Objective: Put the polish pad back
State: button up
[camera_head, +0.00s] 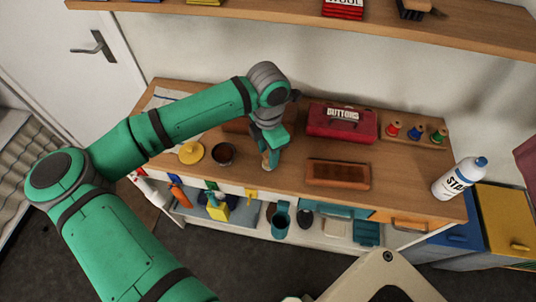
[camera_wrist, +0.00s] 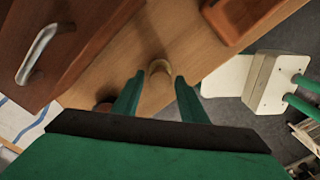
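A small tan, round-topped piece (camera_wrist: 160,68), which may be the polish pad or its handle, stands on the wooden worktop. It also shows under my gripper in the head view (camera_head: 267,161). My gripper (camera_wrist: 159,78) is open, with a fingertip on either side of this piece and small gaps visible. I cannot tell its full shape or whether a finger touches it. A dark brown round tin or bowl (camera_head: 223,153) is left of my gripper, with a yellow round lid-like thing (camera_head: 191,152) beside it.
A brown wooden tray (camera_head: 338,175) lies to the right. A red buttons box (camera_head: 343,123), thread spools (camera_head: 416,132) and a white bottle (camera_head: 460,178) stand farther right. A wooden box with a metal handle (camera_wrist: 45,50) is close on the left. A shelf (camera_head: 300,22) hangs above.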

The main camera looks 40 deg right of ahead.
notch_tip(320, 180, up, 10)
jog(key=shift+r, duration=0.25)
jog(key=shift+s, duration=0.1)
